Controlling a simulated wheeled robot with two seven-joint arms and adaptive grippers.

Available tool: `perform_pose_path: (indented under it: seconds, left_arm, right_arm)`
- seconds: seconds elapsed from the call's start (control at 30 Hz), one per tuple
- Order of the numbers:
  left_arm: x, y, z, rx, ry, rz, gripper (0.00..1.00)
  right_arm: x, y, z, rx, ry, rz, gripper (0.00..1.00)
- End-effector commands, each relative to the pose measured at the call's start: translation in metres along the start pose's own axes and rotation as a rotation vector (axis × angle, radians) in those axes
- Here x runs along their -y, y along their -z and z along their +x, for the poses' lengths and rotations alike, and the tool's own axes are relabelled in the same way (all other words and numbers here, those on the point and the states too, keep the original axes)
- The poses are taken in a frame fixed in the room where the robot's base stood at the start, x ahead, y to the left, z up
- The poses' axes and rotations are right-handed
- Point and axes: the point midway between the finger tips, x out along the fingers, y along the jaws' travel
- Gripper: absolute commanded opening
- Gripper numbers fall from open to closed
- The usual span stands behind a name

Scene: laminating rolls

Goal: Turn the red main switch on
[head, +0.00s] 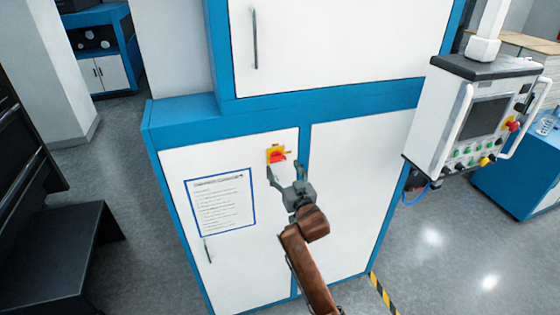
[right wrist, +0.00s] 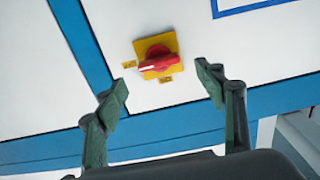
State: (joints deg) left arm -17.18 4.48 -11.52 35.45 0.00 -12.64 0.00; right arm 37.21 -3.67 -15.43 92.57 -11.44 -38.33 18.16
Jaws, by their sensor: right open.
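The red main switch (head: 277,156) is a red rotary knob on a yellow square plate, mounted on the white door of the blue-framed cabinet. It also shows in the right wrist view (right wrist: 158,61), with its handle lying roughly crosswise and small yellow labels around it. My right gripper (head: 286,170) is open and empty, just below the switch in the head view. In the right wrist view its two fingers (right wrist: 165,88) stand apart, one on each side of the knob in the picture, and neither appears to touch it. My left gripper is not in view.
A printed notice (head: 220,203) with a blue border is on the cabinet door (head: 180,165) left of the switch. A control panel (head: 470,115) with buttons hangs at the right. A dark bench (head: 60,250) stands at the left. Floor is open beside the cabinet.

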Motion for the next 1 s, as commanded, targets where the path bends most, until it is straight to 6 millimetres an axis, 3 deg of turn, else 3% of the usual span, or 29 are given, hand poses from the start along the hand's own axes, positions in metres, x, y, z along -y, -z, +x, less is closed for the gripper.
perform_pose_path:
  seconds: [0.1,0.3,0.67,1.0]
  left_arm:
    - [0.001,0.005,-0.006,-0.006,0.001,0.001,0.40]
    - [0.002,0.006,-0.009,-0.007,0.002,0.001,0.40]
    - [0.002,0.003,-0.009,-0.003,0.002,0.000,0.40]
    - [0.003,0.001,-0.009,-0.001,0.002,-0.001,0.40]
  right_arm:
    - [0.000,0.001,0.019,0.002,0.000,0.000,0.64]
    - [0.000,0.001,0.038,0.001,0.000,-0.001,0.64]
    - [0.000,0.000,0.043,0.000,0.000,0.000,0.64]
    - [0.000,-0.001,0.043,0.001,0.000,0.000,0.42]
